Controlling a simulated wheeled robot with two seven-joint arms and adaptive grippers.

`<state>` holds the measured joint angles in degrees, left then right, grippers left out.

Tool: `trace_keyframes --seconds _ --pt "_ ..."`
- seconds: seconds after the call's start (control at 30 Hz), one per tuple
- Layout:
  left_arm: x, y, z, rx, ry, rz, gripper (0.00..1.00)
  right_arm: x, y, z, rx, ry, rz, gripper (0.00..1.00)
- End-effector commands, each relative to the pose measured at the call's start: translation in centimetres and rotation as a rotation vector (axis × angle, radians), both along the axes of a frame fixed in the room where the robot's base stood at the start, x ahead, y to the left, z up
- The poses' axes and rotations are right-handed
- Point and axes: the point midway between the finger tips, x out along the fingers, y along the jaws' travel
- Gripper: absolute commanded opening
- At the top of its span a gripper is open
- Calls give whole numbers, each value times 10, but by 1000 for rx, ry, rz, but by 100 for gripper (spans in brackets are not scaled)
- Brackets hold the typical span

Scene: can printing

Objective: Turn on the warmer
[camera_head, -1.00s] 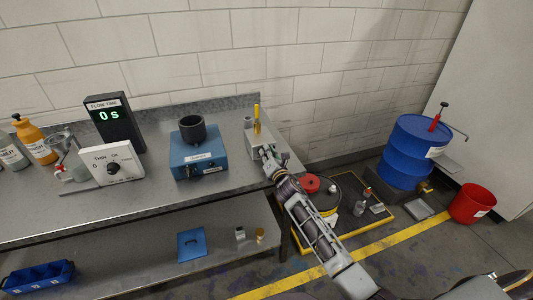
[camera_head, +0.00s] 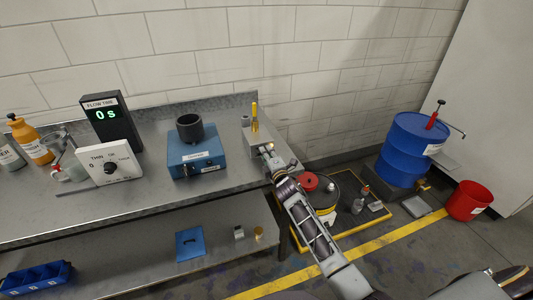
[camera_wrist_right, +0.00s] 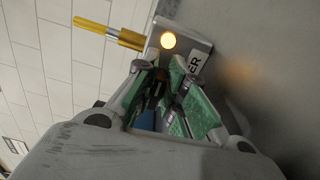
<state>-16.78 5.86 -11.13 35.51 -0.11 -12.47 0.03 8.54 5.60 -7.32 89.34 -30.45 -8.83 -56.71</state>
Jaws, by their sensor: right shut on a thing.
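The warmer (camera_head: 255,138) is a small grey metal box at the right end of the bench, with a yellow-handled rod standing at its top. In the right wrist view the warmer (camera_wrist_right: 186,40) shows a glowing orange lamp (camera_wrist_right: 168,40) and a label ending in "ER". My right gripper (camera_head: 268,158) reaches the warmer's front from below right. In the right wrist view its green-padded fingers (camera_wrist_right: 170,85) are shut on a small part at the front, likely the switch, mostly hidden between them. My left gripper is out of view.
A blue device (camera_head: 196,155) with a dark cup stands left of the warmer. Further left are a white dial panel (camera_head: 108,164) and a flow-time display (camera_head: 111,122) reading 0 s. A blue drum (camera_head: 408,150) and red bucket (camera_head: 468,201) stand on the floor at right.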

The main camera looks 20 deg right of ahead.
Motion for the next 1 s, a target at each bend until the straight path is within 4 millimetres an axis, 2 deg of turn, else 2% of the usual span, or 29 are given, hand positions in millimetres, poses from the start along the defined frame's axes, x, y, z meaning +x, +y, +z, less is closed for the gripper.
trace_keyframes --seconds 0.23,0.63,0.67,0.8,1.0 --pt "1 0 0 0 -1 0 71 0 0 -3 69 4 0 0" --pt "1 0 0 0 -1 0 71 0 0 -3 78 6 -1 0" --pt "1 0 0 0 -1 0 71 0 0 -3 78 6 -1 14" --pt "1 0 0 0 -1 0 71 0 0 -3 77 6 -1 32" --pt "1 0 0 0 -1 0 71 0 0 -2 76 4 0 34"
